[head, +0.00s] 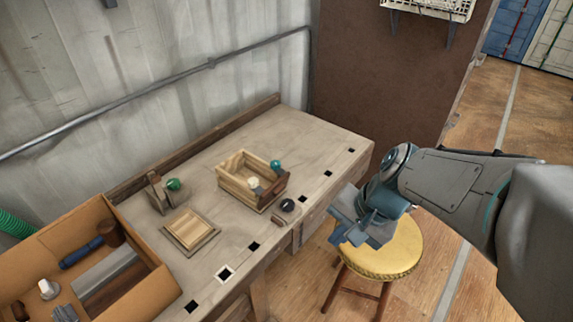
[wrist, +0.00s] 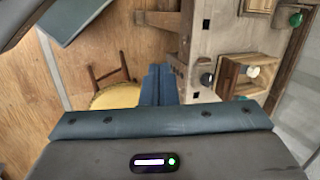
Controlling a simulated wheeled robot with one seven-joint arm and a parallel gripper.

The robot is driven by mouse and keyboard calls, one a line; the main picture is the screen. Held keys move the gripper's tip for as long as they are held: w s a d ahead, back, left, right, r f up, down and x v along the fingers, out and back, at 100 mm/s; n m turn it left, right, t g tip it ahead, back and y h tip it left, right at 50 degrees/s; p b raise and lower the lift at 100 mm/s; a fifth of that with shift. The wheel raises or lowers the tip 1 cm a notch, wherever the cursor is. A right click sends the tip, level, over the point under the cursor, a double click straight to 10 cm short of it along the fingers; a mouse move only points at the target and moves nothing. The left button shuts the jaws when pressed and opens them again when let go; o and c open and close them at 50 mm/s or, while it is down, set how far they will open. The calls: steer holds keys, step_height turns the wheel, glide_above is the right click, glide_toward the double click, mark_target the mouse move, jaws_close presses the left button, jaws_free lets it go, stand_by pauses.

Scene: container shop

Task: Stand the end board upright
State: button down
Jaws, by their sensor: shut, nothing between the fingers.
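I cannot tell for sure which piece is the end board. A flat, square wooden piece with a darker rim (head: 190,231) lies on the bench, left of an open wooden box (head: 240,187). The box also shows at the right of the wrist view (wrist: 232,78). My gripper (head: 340,231) is shut and empty, off the bench's front edge and above the stool side. Its closed fingers show in the wrist view (wrist: 158,72), apart from the box.
A black knob (head: 287,205) sits at the bench's front edge. A wooden bracket with a green ball (head: 173,184) stands at the back left. A brown tool tray (head: 150,262) fills the left end. A yellow round stool (head: 395,257) stands below my gripper. The bench's right end is clear.

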steer(key=w+a+f+m+t+y+b, duration=0.1)
steer(key=w+a+f+m+y+b, duration=0.2)
steer(key=w+f+m, duration=0.4)
steer(key=m+t+y, duration=0.2)
steer(key=m+t, duration=0.3)
steer(key=m, duration=0.7)
glide_toward(290, 203)
steer(key=b+x, duration=0.1)
steer(key=x, duration=0.4)
steer(key=shift+w+a+r+b, duration=0.1)
steer(key=shift+a+b, duration=0.15)
steer(key=shift+b, duration=0.05)
steer(key=shift+w+a+r+p, duration=0.2)
steer(key=shift+w+a, duration=0.2)
steer(key=shift+a, duration=0.1)
steer(key=shift+w+a+r+p, duration=0.2)
steer(key=shift+w+a, duration=0.2)
steer(key=shift+a, duration=0.05)
steer(key=shift+w+a+r, duration=0.15)
steer(key=shift+w+a, duration=0.3)
steer(key=shift+a, duration=0.1)
